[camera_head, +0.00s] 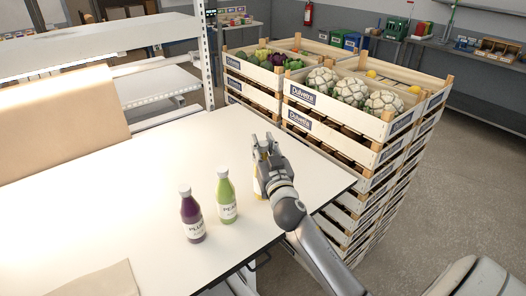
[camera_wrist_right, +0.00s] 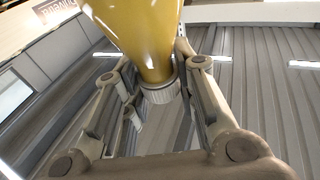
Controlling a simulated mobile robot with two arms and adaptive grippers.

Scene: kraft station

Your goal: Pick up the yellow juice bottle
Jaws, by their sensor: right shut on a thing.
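The yellow juice bottle (camera_wrist_right: 143,35) fills the upper middle of the right wrist view, its pale cap (camera_wrist_right: 160,93) between the fingers. My right gripper (camera_wrist_right: 155,85) is shut on the bottle near its neck. In the head view my right gripper (camera_head: 264,146) is over the right part of the white table (camera_head: 120,185) and hides most of the bottle; a yellow strip of it (camera_head: 257,186) shows beside the gripper. I cannot tell whether the bottle touches the table. My left gripper is not in view.
A green bottle (camera_head: 226,199) and a purple bottle (camera_head: 192,218) stand upright left of my right gripper. Stacked wooden crates (camera_head: 390,131) with cauliflowers stand close behind the table's right edge. A cardboard box (camera_head: 60,125) is at the back left. The table's middle left is clear.

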